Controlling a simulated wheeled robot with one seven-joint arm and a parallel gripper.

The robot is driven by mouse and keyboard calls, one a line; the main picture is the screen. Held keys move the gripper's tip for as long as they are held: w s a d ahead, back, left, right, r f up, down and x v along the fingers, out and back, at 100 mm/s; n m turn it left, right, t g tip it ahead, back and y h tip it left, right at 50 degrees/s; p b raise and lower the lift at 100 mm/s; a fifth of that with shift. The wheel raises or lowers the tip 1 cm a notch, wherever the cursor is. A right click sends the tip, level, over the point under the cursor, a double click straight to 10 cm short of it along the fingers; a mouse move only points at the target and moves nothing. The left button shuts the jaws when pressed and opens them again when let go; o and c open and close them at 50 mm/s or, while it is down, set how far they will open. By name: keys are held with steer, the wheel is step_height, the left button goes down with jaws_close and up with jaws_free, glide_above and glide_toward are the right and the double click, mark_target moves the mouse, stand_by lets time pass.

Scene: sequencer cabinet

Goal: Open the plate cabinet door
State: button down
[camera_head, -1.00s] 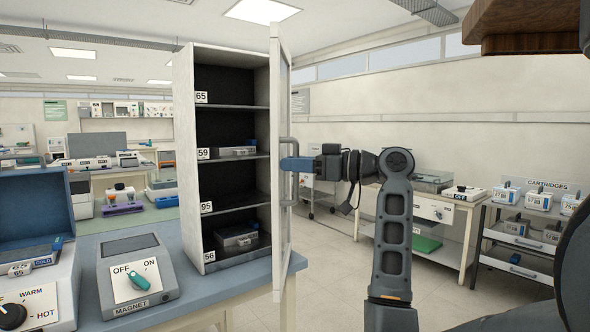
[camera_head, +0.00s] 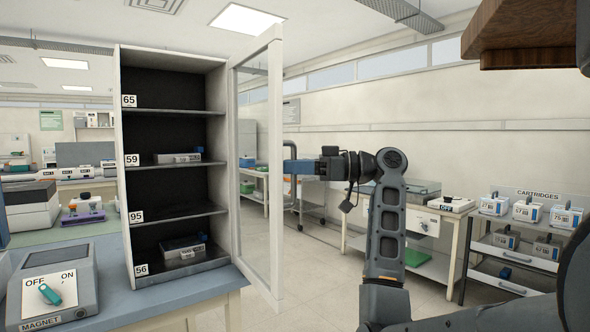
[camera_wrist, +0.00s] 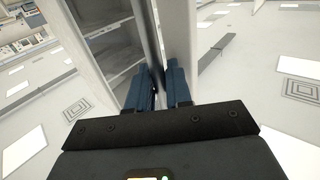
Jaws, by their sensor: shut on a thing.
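The plate cabinet (camera_head: 118,170) is a tall white cabinet on the blue bench. Its interior is exposed, with dark shelves labelled 65, 59, 95 and 56. Its white-framed glass door (camera_head: 276,200) stands swung out from the right side of the cabinet. A grey bar handle (camera_head: 291,146) is on the door's outer face. My gripper (camera_head: 297,166) has blue fingers shut on the handle. In the wrist view my gripper (camera_wrist: 162,92) shows its fingers close together beside the door edge; the grip itself is partly hidden.
Thin plates lie on the 59 shelf (camera_head: 178,157) and the 56 shelf (camera_head: 184,247). A magnet switch box (camera_head: 48,286) sits on the bench left of the cabinet. A cartridge rack (camera_head: 520,245) and a side table (camera_head: 428,212) stand to the right.

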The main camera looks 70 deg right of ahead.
steer(key=shift+d, duration=0.2)
steer(key=c, duration=1.2)
jaws_free()
steer(key=shift+b+v, duration=0.45)
steer(key=shift+v, duration=3.5)
